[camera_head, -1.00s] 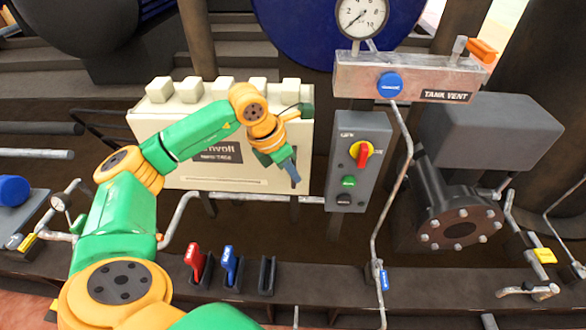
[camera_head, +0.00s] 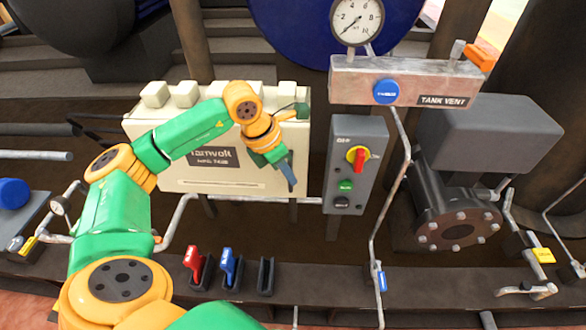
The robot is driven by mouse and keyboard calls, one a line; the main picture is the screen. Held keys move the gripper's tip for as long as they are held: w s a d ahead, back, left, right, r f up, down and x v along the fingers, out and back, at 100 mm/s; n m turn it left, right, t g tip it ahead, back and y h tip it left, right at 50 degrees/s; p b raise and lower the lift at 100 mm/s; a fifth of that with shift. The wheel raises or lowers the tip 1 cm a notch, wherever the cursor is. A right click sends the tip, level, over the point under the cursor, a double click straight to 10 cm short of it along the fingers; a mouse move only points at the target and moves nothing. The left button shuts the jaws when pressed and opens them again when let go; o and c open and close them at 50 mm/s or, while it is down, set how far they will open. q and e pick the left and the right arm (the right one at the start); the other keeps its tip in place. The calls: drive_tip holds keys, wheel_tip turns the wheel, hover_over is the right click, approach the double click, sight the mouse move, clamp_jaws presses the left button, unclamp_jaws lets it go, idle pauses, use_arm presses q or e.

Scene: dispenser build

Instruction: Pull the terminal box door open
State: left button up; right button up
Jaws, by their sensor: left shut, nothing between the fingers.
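The terminal box (camera_head: 180,178) is a cream-white box with several blocks along its top and a dark label plate on its front. Its front looks closed, and no gap at a door edge shows. My left arm reaches across the front of the box. My left gripper (camera_head: 291,187) is shut and empty, pointing down near the lower right part of the box front. I cannot tell whether its fingertips touch the box. My right gripper does not show.
A grey control box (camera_head: 357,165) with a red and yellow switch stands right of the terminal box. A pipe (camera_head: 378,225) runs down beside it from the tank vent panel (camera_head: 405,81). Red (camera_head: 194,262) and blue (camera_head: 229,265) levers stand below on a dark beam.

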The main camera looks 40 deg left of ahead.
use_arm(q)
drive_tip(key=p+v, duration=0.3)
drive_tip(key=v, duration=1)
drive_tip(key=shift+a, duration=0.45)
